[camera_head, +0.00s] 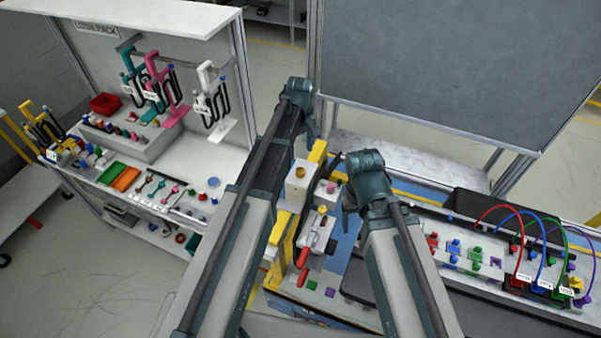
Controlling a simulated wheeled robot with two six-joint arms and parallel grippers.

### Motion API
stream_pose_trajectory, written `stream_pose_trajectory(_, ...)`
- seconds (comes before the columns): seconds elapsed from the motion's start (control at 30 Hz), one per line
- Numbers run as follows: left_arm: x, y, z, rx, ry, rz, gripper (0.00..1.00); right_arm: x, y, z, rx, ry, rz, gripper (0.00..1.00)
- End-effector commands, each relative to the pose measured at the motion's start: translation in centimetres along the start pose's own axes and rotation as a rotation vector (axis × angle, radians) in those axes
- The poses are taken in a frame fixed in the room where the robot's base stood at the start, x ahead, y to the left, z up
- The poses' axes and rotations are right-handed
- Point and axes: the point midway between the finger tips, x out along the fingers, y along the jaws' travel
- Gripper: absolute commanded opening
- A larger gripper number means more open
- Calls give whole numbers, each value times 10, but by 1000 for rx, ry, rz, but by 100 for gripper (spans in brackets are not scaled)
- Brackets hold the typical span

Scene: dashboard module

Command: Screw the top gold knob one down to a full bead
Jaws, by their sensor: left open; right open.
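A small gold knob (301,172) sits on top of a white block at the centre. A second gold or yellow round piece (321,209) shows lower, near a grey-and-white fixture (316,232) with a red handle (303,257). How far either knob is screwed down is too small to tell. My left arm passes just left of the block and ends in a teal joint beyond it. My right arm ends in a teal joint to the block's right.
Yellow posts (316,152) flank the block. At right, a grey panel (470,262) carries coloured knobs and looped cables (520,222). At left, a white bench (182,160) holds parts and hanging tools. A dark board (455,60) stands behind.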

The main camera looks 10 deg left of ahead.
Motion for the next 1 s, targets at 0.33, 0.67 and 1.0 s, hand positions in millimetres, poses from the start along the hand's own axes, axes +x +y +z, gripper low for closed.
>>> stream_pose_trajectory(0.33,57,0,0,0,0,0,72,57,-5,-4,-2,2,1,72)
stream_pose_trajectory(0.67,92,0,0,0,0,0,72,92,-8,-6,-2,4,1,72)
stream_pose_trajectory(1.0,93,0,0,0,0,0,72,92,-8,-6,-2,3,1,72)
